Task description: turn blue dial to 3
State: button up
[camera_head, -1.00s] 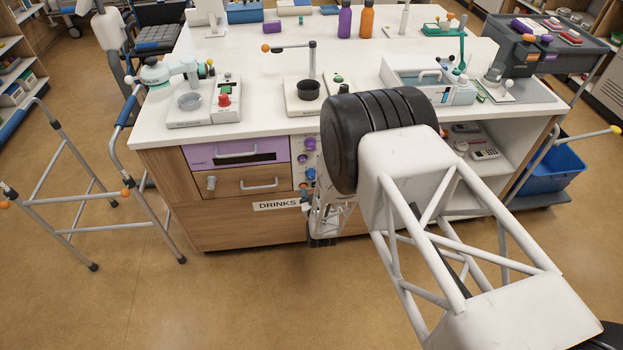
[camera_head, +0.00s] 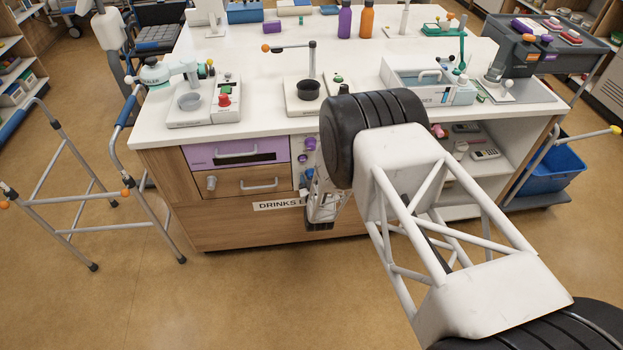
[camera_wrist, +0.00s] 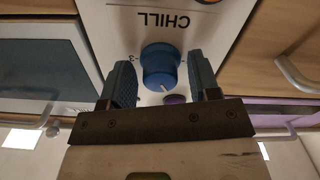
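The blue dial (camera_wrist: 160,66) is centred in the wrist view on a white panel, with the upside-down word CHILL beside it. A pale pointer line shows on its lower edge in that view, and a 3 mark sits on its left. My gripper (camera_wrist: 161,62) is open, with one dark finger on each side of the dial. Small gaps show between fingers and dial, so it is not gripped. In the head view my gripper (camera_head: 322,208) is in front of the cabinet's control strip and hides much of it.
A purple knob (camera_head: 310,143) is higher on the strip. To its left are a purple drawer front (camera_head: 222,153) and a wooden drawer (camera_head: 228,183) with protruding handles. In the wrist view a metal handle (camera_wrist: 296,74) projects at the right. A walker (camera_head: 92,200) stands left; floor in front is clear.

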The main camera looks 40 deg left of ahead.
jog(key=c, duration=0.8)
jog(key=shift+m, duration=0.3)
jog(key=m, duration=0.4)
jog(key=shift+m, duration=0.4)
jog(key=m, duration=1.1)
jog(key=shift+m, duration=0.4)
jog(key=m, duration=0.6)
jog(key=shift+s+m, duration=0.1)
jog(key=shift+m, duration=0.2)
